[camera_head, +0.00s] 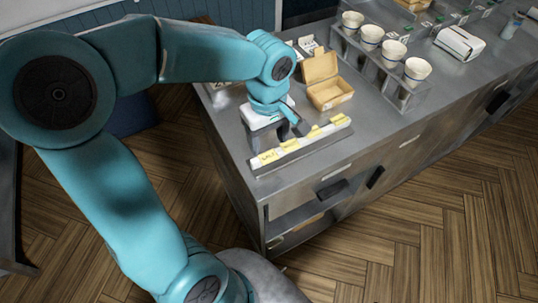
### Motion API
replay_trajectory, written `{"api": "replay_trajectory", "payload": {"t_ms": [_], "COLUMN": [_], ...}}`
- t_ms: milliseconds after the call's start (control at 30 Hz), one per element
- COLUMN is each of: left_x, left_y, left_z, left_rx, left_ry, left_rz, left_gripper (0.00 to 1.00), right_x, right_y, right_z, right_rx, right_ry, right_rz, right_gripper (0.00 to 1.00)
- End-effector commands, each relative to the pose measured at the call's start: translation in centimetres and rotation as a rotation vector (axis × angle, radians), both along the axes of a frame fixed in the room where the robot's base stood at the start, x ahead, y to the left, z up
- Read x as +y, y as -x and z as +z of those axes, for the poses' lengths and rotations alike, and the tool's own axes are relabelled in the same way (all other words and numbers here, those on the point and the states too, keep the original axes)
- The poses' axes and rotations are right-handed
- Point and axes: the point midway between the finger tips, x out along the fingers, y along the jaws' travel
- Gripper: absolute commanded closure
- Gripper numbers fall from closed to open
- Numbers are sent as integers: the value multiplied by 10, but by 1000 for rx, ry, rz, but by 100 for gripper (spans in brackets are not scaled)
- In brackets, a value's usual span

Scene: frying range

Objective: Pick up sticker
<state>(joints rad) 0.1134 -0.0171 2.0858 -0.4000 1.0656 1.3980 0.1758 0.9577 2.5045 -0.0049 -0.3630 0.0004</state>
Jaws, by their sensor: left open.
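Several yellow stickers (315,133) sit in a row on a long metal strip holder (295,151) at the near edge of the counter. The leftmost one (269,156) has dark lettering, too small to read for certain. My left gripper (291,134) is open and points down just behind the row, over its left-middle part. A white item under the gripper is partly hidden by it. I see no sticker between the fingers. My right gripper is not in view.
An open cardboard box (328,93) stands right behind the holder. A metal rack (385,72) with several white cups is further right. A white closed carton (459,43) lies beyond it. The metal counter (400,135) is clear right of the holder.

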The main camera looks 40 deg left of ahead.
Motion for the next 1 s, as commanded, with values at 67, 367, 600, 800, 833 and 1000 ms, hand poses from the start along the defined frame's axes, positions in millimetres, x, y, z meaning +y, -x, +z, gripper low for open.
{"api": "replay_trajectory", "payload": {"t_ms": [67,367,600,800,833,1000], "left_x": [1,2,2,2,2,2], "left_y": [0,-4,-5,-5,-5,-5], "left_z": [-7,-49,-53,-52,-52,-52], "left_rx": [5,3,2,1,1,1], "left_ry": [0,1,1,2,2,1], "left_rz": [0,0,0,0,0,0], "left_gripper": [38,38,38,78,81,81], "right_x": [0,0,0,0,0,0], "right_y": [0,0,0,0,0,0], "right_z": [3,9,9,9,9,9], "right_rx": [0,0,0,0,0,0], "right_ry": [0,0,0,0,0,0], "right_rz": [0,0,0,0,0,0], "right_gripper": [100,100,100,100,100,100]}}
